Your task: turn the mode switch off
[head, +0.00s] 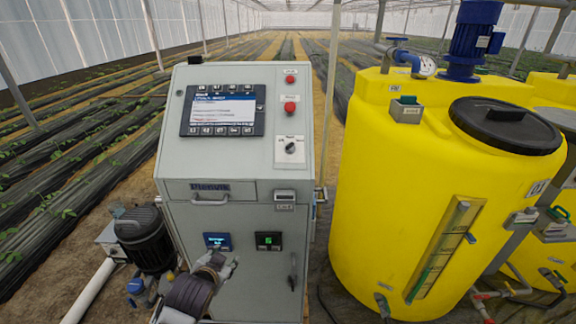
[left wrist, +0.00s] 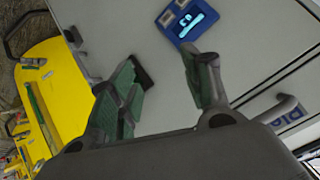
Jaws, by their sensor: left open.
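The mode switch (head: 291,147) is a black rotary knob on a pale plate at the lower right of the grey cabinet's sloped panel in the head view. Its pointer direction is too small to tell. My left gripper (head: 222,262) is in front of the cabinet's lower face, well below the switch and to its left. In the left wrist view my left gripper (left wrist: 168,85) is open, with nothing between its green-padded fingers. A blue display (left wrist: 187,20) lies beyond its fingertips. The switch does not show in the left wrist view. My right gripper is in neither view.
Two red buttons (head: 290,107) sit above the switch, and a screen (head: 222,110) is to its left. A drawer handle (head: 209,200) sticks out below the panel. A yellow tank (head: 400,190) stands close on the right, and a dark pump (head: 145,240) on the left.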

